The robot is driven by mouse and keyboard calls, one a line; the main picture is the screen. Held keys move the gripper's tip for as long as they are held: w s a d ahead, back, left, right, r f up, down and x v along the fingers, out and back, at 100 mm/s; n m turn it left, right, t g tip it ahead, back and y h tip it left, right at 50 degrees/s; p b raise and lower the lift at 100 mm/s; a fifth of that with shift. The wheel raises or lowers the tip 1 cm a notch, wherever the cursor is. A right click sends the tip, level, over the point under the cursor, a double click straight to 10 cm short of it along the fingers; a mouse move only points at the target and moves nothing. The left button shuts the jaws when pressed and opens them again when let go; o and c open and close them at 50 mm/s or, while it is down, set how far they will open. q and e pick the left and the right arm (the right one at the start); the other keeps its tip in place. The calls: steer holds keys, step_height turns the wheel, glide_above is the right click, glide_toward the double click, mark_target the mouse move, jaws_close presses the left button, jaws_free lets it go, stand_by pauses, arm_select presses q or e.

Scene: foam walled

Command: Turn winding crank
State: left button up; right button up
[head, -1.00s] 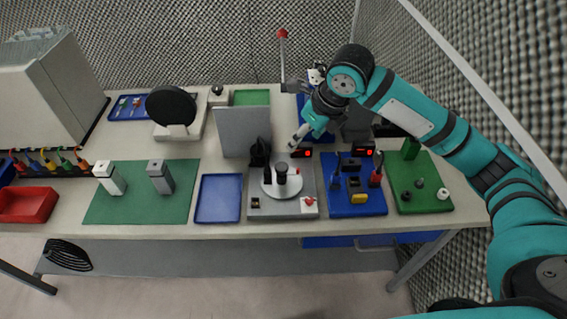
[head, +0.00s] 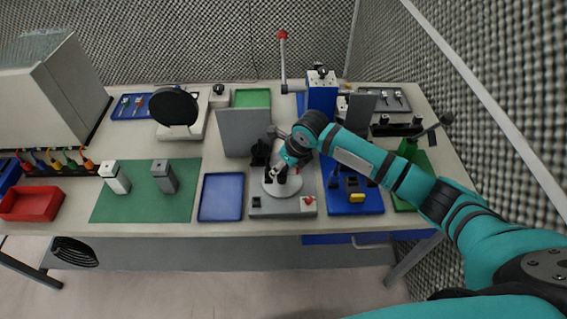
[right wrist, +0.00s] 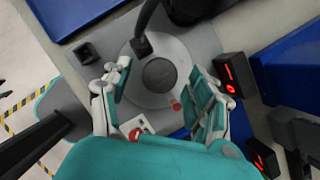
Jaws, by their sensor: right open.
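A grey device plate (head: 283,208) near the front middle of the table carries a pale round disc (head: 268,190). In the right wrist view the disc (right wrist: 135,82) has a dark round hub (right wrist: 159,75) at its centre and a small red knob (right wrist: 176,105) near its edge. I cannot tell for sure which part is the winding crank. My right gripper (head: 281,168) is over the disc and hides part of it. In the right wrist view its fingers (right wrist: 160,70) are spread on either side of the hub, with nothing held. My left gripper does not show.
A black arm (right wrist: 142,30) reaches over the disc's edge. A grey upright panel (head: 243,132) stands behind the device on the left. A blue tray (head: 220,197) lies to its left and a blue mat (head: 345,208) to its right. A red-lit display box (right wrist: 235,75) sits beside it.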

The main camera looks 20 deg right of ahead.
steer(key=c, duration=1.1)
steer(key=shift+c, duration=0.2)
steer(key=shift+r+m+p, duration=0.1)
steer(key=shift+m+p, duration=0.25)
steer(key=shift+m, duration=0.05)
